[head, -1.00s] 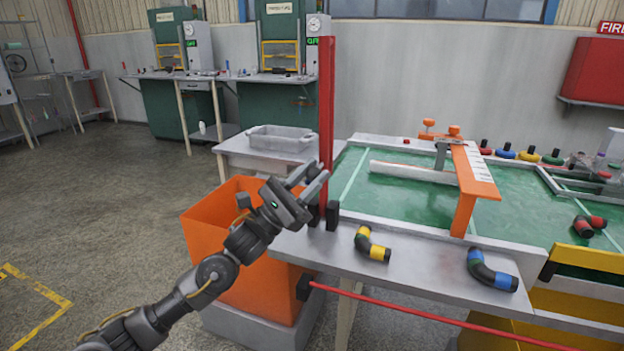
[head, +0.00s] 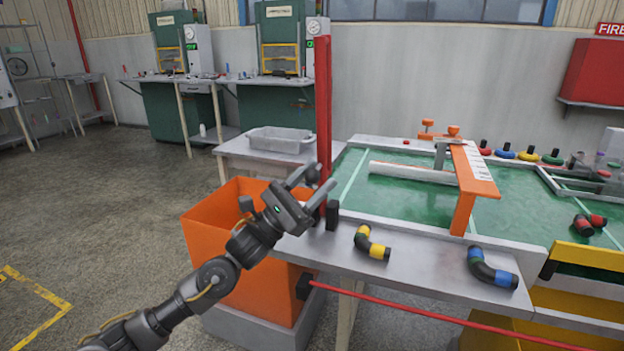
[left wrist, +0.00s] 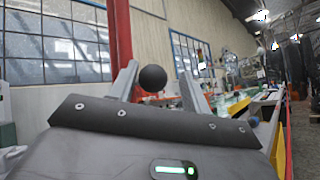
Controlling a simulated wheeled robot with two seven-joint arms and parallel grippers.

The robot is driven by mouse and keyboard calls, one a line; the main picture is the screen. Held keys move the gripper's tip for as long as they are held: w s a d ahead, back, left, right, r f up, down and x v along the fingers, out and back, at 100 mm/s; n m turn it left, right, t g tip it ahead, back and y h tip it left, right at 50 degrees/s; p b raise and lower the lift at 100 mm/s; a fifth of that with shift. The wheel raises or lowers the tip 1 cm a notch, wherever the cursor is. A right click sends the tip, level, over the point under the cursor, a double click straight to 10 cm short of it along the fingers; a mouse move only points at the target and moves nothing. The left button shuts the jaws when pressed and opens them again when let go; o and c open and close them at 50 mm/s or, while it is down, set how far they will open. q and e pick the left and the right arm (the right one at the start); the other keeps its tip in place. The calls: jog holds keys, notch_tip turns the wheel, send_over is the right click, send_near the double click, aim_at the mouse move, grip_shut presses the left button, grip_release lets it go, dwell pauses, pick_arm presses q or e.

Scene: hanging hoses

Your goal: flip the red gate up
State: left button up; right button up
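The red gate (head: 323,105) is a long red bar standing upright at the near left corner of the green-topped table, beside a short black post (head: 332,214). It also shows as a red upright in the left wrist view (left wrist: 120,40). My left gripper (head: 318,180) is open beside the lower part of the bar, its fingers apart. The head view does not show clearly whether they touch it. In the left wrist view a black ball (left wrist: 152,78) appears between the open fingertips (left wrist: 160,82). My right gripper is not in view.
An orange bin (head: 215,235) stands below my left arm. A low red bar (head: 430,310) runs along the table's front. A yellow-banded hose elbow (head: 372,243), a blue-banded one (head: 490,268) and an orange bracket (head: 466,190) are on the table. Floor at left is clear.

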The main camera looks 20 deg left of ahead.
pick_arm(q)
jog(key=shift+s+a, duration=0.1)
jog(key=shift+a, duration=0.2)
jog(key=v, duration=1)
jog(key=shift+s+f+b, duration=0.2)
jog(key=shift+f+b, duration=0.05)
jog(key=shift+b, duration=0.1)
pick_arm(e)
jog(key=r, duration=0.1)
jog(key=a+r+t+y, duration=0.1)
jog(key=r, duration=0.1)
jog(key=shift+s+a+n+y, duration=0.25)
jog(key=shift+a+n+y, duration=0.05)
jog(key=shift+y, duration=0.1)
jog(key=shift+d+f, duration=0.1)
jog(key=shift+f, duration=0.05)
